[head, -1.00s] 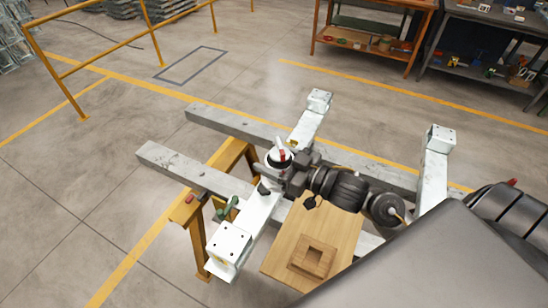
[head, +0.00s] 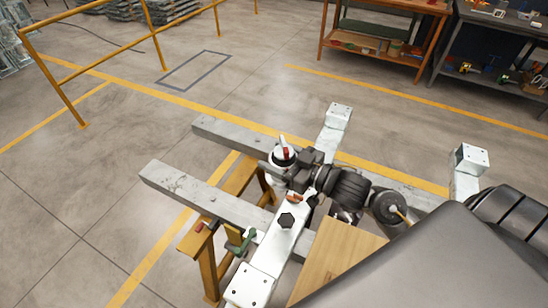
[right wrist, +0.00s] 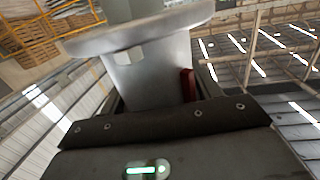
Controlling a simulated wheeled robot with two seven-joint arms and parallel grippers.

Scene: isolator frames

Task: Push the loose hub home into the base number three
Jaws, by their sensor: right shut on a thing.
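My right gripper (head: 290,172) is shut on a pale, round, flanged piece (head: 276,158), probably the loose hub, with a dark top and a red-and-white part. The right wrist view shows it as a grey metal cylinder (right wrist: 150,75) under a wide flange, with a red part beside it. In the head view it appears beyond a white beam (head: 262,268); its height and any contact are unclear. On that beam are a small orange fitting (head: 294,197) and a black knob (head: 287,220). I cannot tell which is base number three. My left gripper is not in view.
Grey beams (head: 185,186) rest on a yellow trestle (head: 192,240). A green part (head: 240,241) sits beside the white beam. A wooden board (head: 335,262) lies at the right, partly hidden by my body. Open floor lies left; shelves (head: 385,35) stand behind.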

